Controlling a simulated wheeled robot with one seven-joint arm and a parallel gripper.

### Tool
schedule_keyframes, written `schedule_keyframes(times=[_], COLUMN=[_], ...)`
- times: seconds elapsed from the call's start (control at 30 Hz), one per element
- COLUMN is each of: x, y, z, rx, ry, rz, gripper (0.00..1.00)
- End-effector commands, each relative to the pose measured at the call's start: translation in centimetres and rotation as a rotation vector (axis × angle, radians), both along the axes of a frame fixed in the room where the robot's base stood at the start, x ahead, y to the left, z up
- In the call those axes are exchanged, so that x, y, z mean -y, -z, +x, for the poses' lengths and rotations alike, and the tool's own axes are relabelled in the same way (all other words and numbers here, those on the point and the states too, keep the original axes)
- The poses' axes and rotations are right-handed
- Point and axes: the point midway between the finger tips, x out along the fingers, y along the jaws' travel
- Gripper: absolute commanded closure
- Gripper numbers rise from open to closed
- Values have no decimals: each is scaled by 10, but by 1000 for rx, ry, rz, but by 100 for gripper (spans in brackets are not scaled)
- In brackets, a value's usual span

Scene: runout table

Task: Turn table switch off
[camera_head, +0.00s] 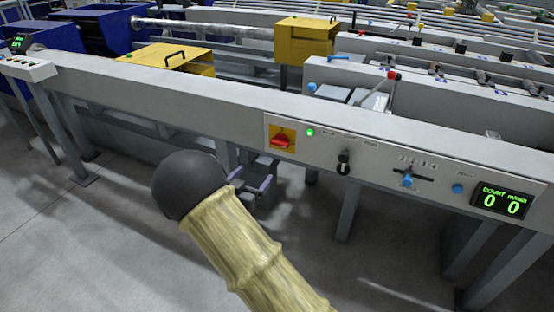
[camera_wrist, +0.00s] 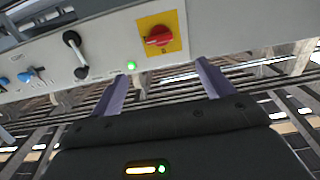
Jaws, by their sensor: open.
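The table switch is a red rotary knob (camera_head: 281,141) on a yellow square plate, set in the front panel of the grey runout table (camera_head: 150,95). A green lamp (camera_head: 310,132) beside it is lit. In the wrist view the red knob (camera_wrist: 158,36) lies at upper centre, its handle nearly level, with the lit green lamp (camera_wrist: 131,65) at lower left of the plate. My gripper (camera_head: 252,190) is open and empty, below and left of the switch in the head view. In the wrist view its two purple fingers (camera_wrist: 160,82) point toward the panel, apart from the knob.
Right of the switch on the panel are a black selector (camera_head: 344,161), a slider with a blue button (camera_head: 408,181), another blue button (camera_head: 457,188) and a green display (camera_head: 502,201) reading 0 0. Yellow boxes (camera_head: 305,38) stand behind the table. The floor in front is clear.

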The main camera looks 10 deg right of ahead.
Motion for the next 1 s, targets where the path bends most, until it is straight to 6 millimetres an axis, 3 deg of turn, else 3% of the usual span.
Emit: schedule_keyframes(times=[0.47,0.67,1.0], x=[2,16,51], y=[0,2,2], z=[3,21,70], rx=[11,11,11], ry=[8,10,8], rz=[-7,-8,-8], gripper=[20,20,20])
